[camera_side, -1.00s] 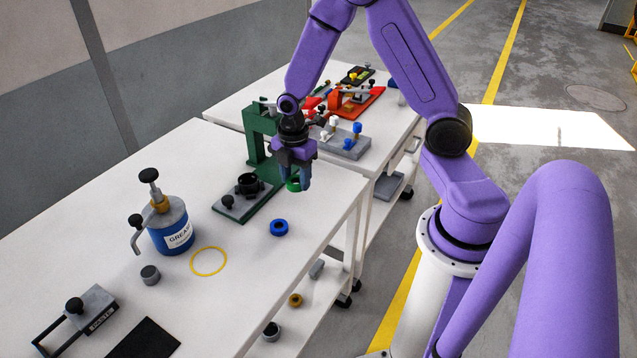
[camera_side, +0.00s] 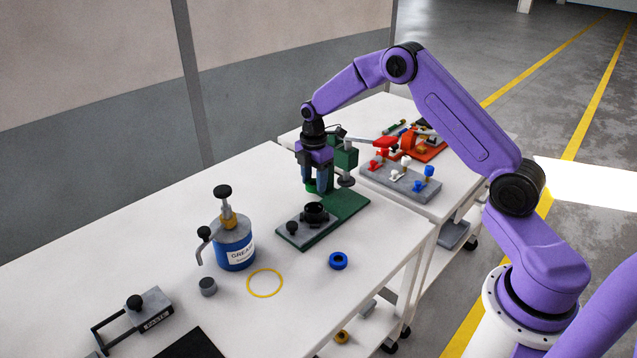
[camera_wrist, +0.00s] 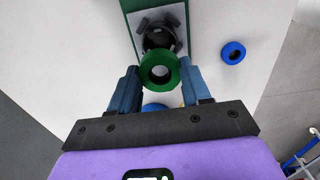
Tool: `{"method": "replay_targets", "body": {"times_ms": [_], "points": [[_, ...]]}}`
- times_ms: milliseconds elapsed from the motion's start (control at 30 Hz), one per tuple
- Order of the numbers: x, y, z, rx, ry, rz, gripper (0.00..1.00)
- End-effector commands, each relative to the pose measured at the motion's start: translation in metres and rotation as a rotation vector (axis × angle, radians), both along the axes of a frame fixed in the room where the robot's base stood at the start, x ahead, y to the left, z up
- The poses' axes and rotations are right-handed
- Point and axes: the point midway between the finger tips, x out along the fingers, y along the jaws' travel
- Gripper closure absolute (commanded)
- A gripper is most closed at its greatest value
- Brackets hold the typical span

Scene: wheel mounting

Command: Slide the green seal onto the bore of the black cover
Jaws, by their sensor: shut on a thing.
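The green seal (camera_wrist: 145,72) is a thick ring held between the two blue fingers of my gripper (camera_wrist: 158,68) in the wrist view. In the side view my gripper (camera_side: 318,188) points down beside the green press, and the seal (camera_side: 311,188) is mostly hidden by the fingers. The black cover (camera_side: 316,213) sits on a grey plate on the green base. The gripper is just behind it in the side view. In the wrist view the cover (camera_wrist: 160,38) lies just beyond the seal, whose edge overlaps its near side. The seal appears apart from the cover.
The green press (camera_side: 345,157) stands close to my gripper. A blue ring (camera_side: 338,260), a yellow ring (camera_side: 265,283) and a grease can (camera_side: 233,245) are on the white table. A second table holds a grey block with coloured pegs (camera_side: 400,180).

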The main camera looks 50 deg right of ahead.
Motion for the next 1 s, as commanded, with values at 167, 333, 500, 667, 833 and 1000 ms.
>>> {"method": "replay_targets", "body": {"times_ms": [167, 333, 500, 667, 833, 1000], "points": [[0.0, 0.0, 0.0, 0.0, -0.001, 0.0, 0.89], [0.0, 0.0, 0.001, 0.0, -0.001, -0.001, 0.89], [0.0, 0.0, -0.008, 0.0, -0.001, -0.001, 0.89], [0.0, 0.0, -0.022, 0.0, 0.0, -0.001, 0.89], [0.0, 0.0, -0.037, 0.0, 0.0, -0.001, 0.89], [0.0, 0.0, -0.049, 0.0, 0.0, -0.001, 0.89]]}}
